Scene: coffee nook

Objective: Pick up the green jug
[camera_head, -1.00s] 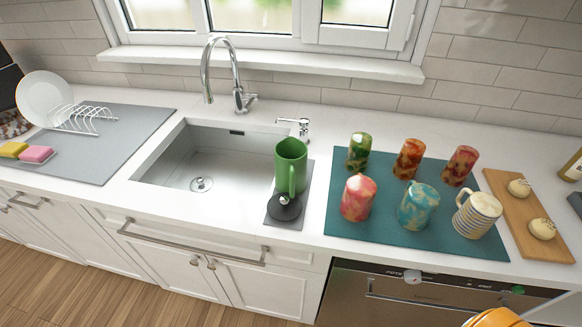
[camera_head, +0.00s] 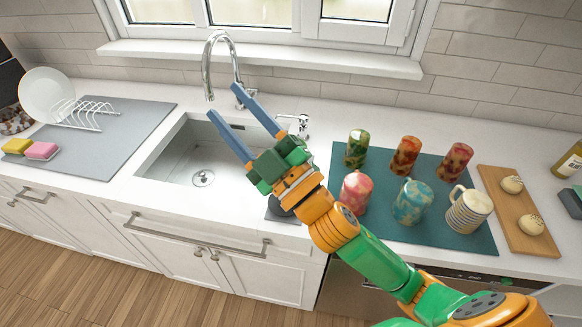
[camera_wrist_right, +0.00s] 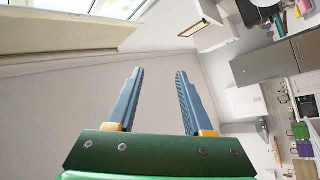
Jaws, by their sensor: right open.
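The green jug is hidden in the head view now behind my right gripper and wrist, at the right side of the sink. My right gripper (camera_head: 225,100) is open, its two blue fingers spread and pointing up and left over the sink. Nothing shows between the fingers. In the wrist view the open right gripper (camera_wrist_right: 159,72) faces a pale wall, with no jug in sight. My left gripper is not in view.
The sink (camera_head: 165,160) and its tall faucet (camera_head: 207,65) lie close to the fingers. Several cups stand on a teal mat (camera_head: 440,236) to the right. A wooden board (camera_head: 507,207) is farther right. A dark round lid (camera_head: 276,209) is partly covered by my wrist.

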